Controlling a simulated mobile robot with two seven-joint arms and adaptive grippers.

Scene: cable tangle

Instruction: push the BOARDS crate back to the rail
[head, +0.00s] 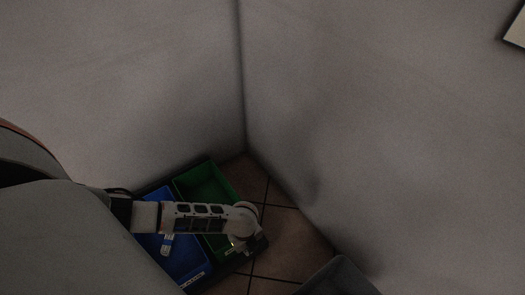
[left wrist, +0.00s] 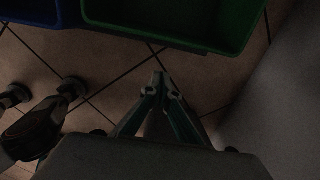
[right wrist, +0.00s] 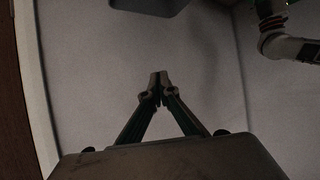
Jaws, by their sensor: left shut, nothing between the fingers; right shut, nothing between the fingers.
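A blue crate (head: 183,262) and a green crate (head: 203,187) stand side by side near the wall corner. Each has a pale label on its near edge, too small to read, so I cannot tell which is BOARDS. A blue-and-white item lies in the blue crate. My left arm crosses over both crates in the head view. In the left wrist view my left gripper (left wrist: 160,82) is shut and empty, its tips short of the green crate (left wrist: 175,18) in the picture. My right gripper (right wrist: 159,83) is shut and empty before a pale wall. I cannot make out the rail.
The crates sit on a dark base (left wrist: 152,38) above a brown tiled floor (head: 285,235). Pale walls (head: 370,130) meet in the corner behind and close on the right. Some tiled floor is open right of the crates.

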